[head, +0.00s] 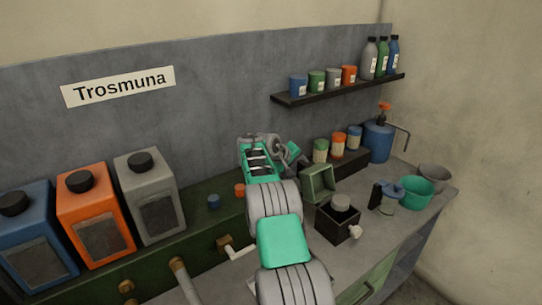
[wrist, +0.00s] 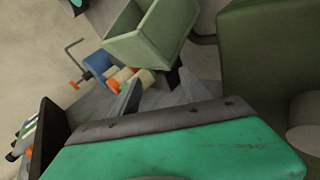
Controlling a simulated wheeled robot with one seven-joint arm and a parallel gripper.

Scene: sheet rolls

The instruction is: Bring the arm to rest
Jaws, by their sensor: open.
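My gripper (head: 298,157) is raised above the back of the workbench, in front of the grey wall panel. In the head view my arm partly hides it. In the wrist view my gripper (wrist: 160,92) shows two dark fingers spread apart, with nothing held between them. A green open-topped box (head: 318,184) is close below and to the right of it in the head view. The same green box (wrist: 150,38) shows beyond the fingers in the wrist view. I cannot tell the exact gap between fingers and box.
Blue, orange and grey canisters (head: 95,222) stand at left. A black box (head: 337,222), green bowl (head: 418,190) and blue drum with a pump (head: 378,142) stand at right. A shelf (head: 340,90) with cans and bottles is above. Bare worktop (head: 375,235) lies at front right.

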